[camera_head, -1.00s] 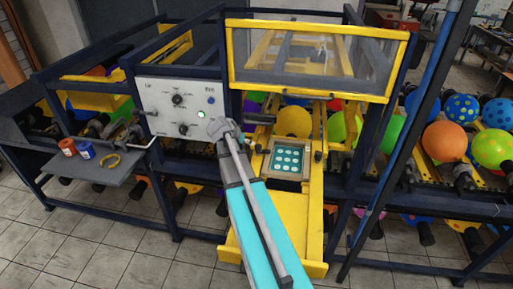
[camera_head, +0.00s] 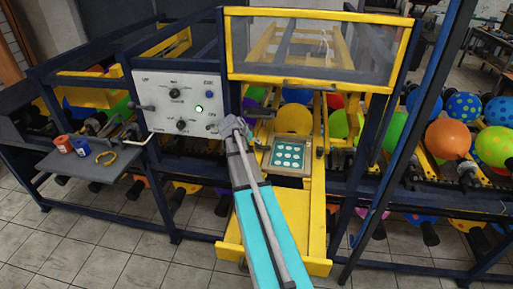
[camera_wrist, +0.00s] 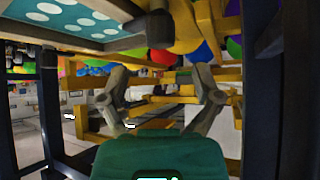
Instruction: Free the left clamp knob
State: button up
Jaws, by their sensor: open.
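The teal printing plate with white dots (camera_head: 288,156) lies in its frame on the yellow machine. It also shows at the top left of the wrist view (camera_wrist: 75,16). A dark ridged knob (camera_wrist: 159,24) shows beside the plate frame in the wrist view; I take it for the left clamp knob. In the head view I cannot make that knob out clearly near my arm. Another dark knob (camera_head: 319,153) is at the plate's right side. My gripper (camera_head: 232,127) is left of the plate. In the wrist view its fingers (camera_wrist: 160,97) are spread, with nothing between them.
A control panel (camera_head: 180,102) with a lit green button is left of my gripper. A yellow-framed clear guard (camera_head: 318,50) stands above the plate. Dark blue posts (camera_wrist: 48,110) stand close by. A side shelf (camera_head: 90,165) holds small cups and a yellow ring.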

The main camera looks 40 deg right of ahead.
jog(key=shift+b+x, duration=1.9)
jog(key=shift+x, duration=1.25)
jog(key=shift+c, duration=0.2)
